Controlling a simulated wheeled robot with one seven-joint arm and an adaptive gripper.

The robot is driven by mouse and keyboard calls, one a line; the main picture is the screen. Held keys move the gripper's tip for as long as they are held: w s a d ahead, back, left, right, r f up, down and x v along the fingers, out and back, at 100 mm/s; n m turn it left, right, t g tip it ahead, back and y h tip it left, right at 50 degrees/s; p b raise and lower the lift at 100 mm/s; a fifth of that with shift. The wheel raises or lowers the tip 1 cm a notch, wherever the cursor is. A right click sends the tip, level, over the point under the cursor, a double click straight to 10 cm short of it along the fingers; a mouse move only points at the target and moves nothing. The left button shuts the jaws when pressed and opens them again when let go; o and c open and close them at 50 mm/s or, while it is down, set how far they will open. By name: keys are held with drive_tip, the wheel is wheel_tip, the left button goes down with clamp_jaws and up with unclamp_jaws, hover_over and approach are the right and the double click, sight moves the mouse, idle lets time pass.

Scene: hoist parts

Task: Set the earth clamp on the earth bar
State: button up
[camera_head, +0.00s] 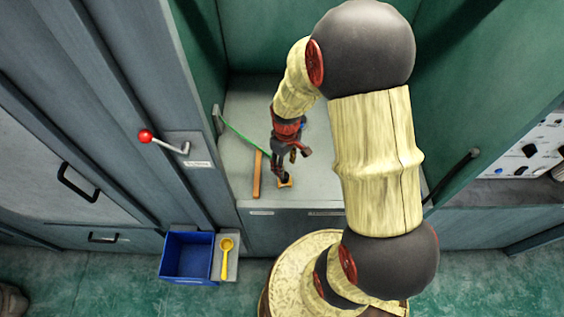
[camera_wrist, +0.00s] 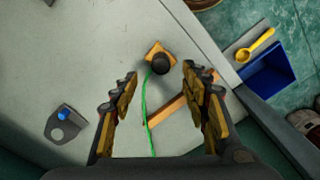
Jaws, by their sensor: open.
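The earth clamp appears to be the dark round knob on a small orange plate (camera_wrist: 158,60), with a green cable (camera_wrist: 147,110) attached. In the head view the clamp (camera_head: 285,183) is on the grey worktop near its front edge. The earth bar appears to be the flat copper-orange strip (camera_wrist: 168,112) lying beside it; it also shows in the head view (camera_head: 257,174). My gripper (camera_wrist: 160,76) is open and empty, with its fingers apart on either side of the clamp's near side in the wrist view. In the head view my gripper (camera_head: 289,158) is over the clamp and partly hides it.
A grey plate with a hole and a blue knob (camera_wrist: 64,123) sits on the worktop. A blue bin (camera_head: 188,256) and a yellow scoop (camera_head: 226,257) are beyond the front edge. Green walls enclose the worktop, and a red-knobbed lever (camera_head: 146,136) is on the left cabinet.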

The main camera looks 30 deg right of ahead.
sight(285, 180)
drive_tip(key=shift+a+f+b, duration=0.1)
drive_tip(key=shift+f+b, duration=0.5)
drive_tip(key=shift+f, duration=3.3)
drive_tip(key=c, duration=0.3)
clamp_jaws()
drive_tip(key=shift+r+p, duration=1.85)
drive_tip(key=shift+r, duration=0.7)
